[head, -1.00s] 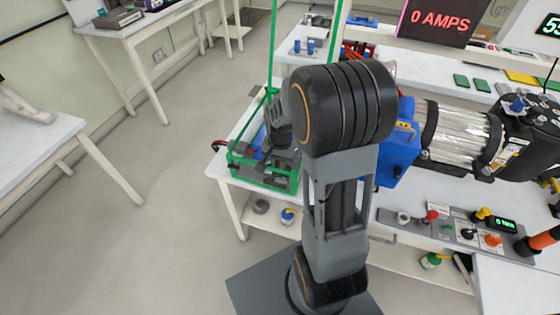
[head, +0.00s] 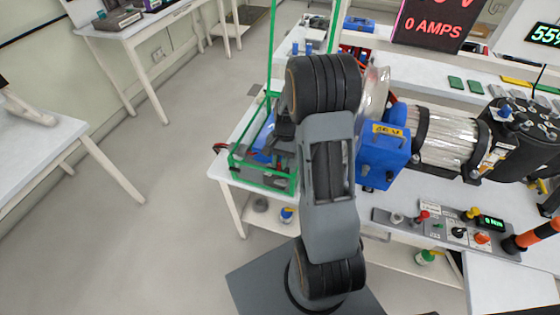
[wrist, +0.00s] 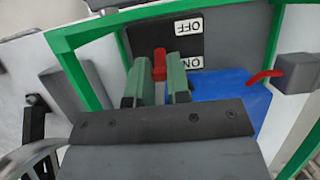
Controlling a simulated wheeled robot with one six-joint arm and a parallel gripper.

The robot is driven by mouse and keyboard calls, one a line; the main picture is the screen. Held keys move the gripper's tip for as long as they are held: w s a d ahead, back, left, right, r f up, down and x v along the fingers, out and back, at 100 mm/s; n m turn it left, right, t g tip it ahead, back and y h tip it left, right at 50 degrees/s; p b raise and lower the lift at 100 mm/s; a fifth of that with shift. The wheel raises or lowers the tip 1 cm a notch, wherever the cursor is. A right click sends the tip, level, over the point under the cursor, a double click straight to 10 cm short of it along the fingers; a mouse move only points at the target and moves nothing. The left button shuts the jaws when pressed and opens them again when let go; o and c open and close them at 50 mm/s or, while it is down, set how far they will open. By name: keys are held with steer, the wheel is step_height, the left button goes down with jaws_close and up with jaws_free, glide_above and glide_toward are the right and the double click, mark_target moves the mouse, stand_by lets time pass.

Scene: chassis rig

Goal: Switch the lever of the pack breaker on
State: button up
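In the wrist view, the red lever (wrist: 159,66) of the pack breaker stands between the two green-padded fingers of my gripper (wrist: 161,78). The fingers are close on both sides of it; whether they touch it is unclear. Beside the lever is a black and white label plate (wrist: 188,40), reading OFF at its upper part and ON at its lower part, upside down. The lever's foot is hidden by the gripper. In the head view, my arm reaches down into the green frame (head: 236,163), and the lever is hidden there.
Green frame bars (wrist: 72,72) surround the gripper closely. A blue surface (wrist: 228,98) and a grey block with a red cable (wrist: 296,73) lie to the right. In the head view, a blue box (head: 383,152) with a silver cylinder stands right of my arm. A display (head: 436,24) reads 0 AMPS.

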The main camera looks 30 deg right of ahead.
steer(key=shift+o, duration=1.4)
steer(key=shift+w+d+f, duration=0.1)
steer(key=shift+w+d, duration=0.05)
steer(key=shift+d, duration=0.05)
steer(key=shift+o, duration=0.9)
steer(key=shift+a, duration=0.15)
steer(key=v, duration=1.4)
steer(key=s+a+r+n+t+h, duration=0.1)
steer(key=s+a+r+n+t, duration=0.1)
steer(key=s+a+n, duration=0.3)
steer(key=s+a+r+n+t+h, duration=0.2)
steer(key=s+a+n+t, duration=0.2)
steer(key=s+a, duration=0.4)
steer(key=shift+s+a+r+n, duration=0.2)
steer(key=shift+s+r+n, duration=0.2)
steer(key=shift+s, duration=0.4)
